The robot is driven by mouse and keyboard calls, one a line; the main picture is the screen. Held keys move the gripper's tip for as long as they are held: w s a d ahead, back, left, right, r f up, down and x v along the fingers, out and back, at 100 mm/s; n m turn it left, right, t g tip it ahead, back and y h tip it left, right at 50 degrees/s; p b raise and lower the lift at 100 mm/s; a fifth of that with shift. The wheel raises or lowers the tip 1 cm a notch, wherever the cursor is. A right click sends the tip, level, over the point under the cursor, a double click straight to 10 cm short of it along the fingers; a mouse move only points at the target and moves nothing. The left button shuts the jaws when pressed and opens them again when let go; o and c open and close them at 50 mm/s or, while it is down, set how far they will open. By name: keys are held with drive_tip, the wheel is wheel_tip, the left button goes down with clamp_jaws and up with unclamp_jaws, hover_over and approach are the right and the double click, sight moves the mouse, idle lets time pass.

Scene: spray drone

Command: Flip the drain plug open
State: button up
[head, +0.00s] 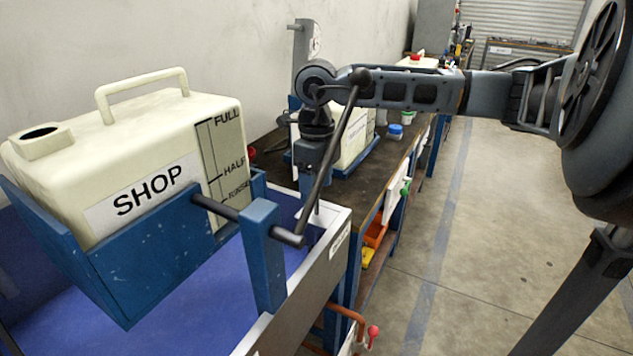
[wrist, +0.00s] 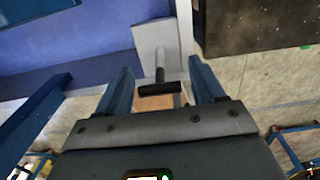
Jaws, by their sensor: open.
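In the wrist view a dark T-shaped handle (wrist: 160,87), which looks like the drain plug's lever, stands on a pale grey plate (wrist: 153,42) at the edge of the blue basin. Its crossbar lies between the two blue fingers of my gripper (wrist: 161,70). The fingers are apart, with a gap on each side of the bar, and hold nothing. In the head view my gripper (head: 314,158) points down over the basin's far right corner, partly behind a dark crank rod. The plug's handle cannot be made out there.
The cream SHOP tank (head: 150,160) sits in a blue cradle (head: 150,255) over the blue basin (head: 190,320). The crank rod (head: 335,140) rises close in front of my gripper. A workbench (head: 385,160) with another tank runs behind. The floor at right is clear.

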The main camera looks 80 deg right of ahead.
drive_tip(key=shift+r, duration=0.1)
wheel_tip(320, 180, up, 8)
drive_tip(key=shift+f+b, duration=0.15)
drive_tip(key=shift+b, duration=0.2)
drive_tip(key=shift+s, duration=0.1)
idle(0.5)
